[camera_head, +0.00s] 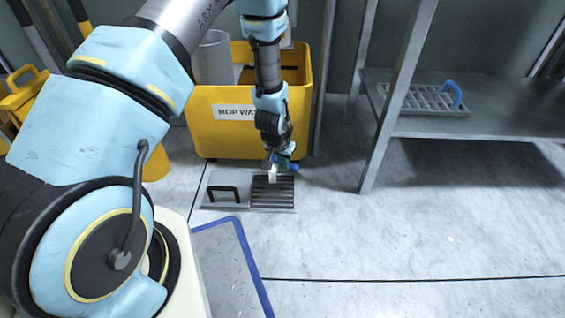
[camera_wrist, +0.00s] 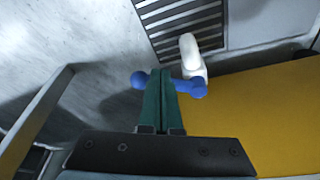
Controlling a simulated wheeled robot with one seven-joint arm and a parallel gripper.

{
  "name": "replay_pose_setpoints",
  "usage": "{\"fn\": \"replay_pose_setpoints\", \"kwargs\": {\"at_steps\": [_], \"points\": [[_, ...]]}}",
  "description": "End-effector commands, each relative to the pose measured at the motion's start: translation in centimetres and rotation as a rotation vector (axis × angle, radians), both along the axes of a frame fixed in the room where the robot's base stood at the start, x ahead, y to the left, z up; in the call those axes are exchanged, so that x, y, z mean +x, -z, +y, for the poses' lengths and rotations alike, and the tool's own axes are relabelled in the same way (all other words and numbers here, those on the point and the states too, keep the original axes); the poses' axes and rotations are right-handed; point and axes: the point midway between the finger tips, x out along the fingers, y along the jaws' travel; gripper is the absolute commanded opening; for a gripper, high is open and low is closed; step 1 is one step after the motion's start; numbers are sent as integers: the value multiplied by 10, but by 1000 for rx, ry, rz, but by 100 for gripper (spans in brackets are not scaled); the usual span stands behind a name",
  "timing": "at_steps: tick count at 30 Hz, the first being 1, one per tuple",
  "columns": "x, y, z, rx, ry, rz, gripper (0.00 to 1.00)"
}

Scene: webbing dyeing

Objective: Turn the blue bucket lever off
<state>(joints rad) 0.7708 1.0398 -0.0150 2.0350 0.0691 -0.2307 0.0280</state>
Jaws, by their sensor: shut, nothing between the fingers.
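The yellow bucket (camera_head: 215,140) has a label that reads like "MOP WATER" and stands on the floor against the back wall. At its lower front is a white spout (camera_head: 272,173) with a blue lever (camera_head: 290,166) beside it. In the wrist view the blue lever (camera_wrist: 190,88) runs sideways from the white spout (camera_wrist: 190,52), its rounded end left of my fingers. My gripper (camera_wrist: 160,82) is shut and empty, its green fingertips at the lever, partly covering its middle. I cannot tell whether they touch it. In the head view my gripper (camera_head: 277,157) is low in front of the bucket.
A floor drain grate (camera_head: 273,192) lies under the spout, beside a plate with a black handle (camera_head: 222,193). A metal shelf (camera_head: 480,122) at right holds a grate with a blue handle (camera_head: 425,100). A blue-edged metal plate (camera_head: 225,262) lies in front. Floor at right is clear.

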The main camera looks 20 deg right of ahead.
Motion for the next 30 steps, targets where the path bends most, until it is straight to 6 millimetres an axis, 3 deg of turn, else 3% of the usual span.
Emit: {"fn": "replay_pose_setpoints", "kwargs": {"at_steps": [14, 30], "points": [[8, -3, -21, -1, -330, -2, 0], [13, 0, -27, 0, -334, 0, 0]]}}
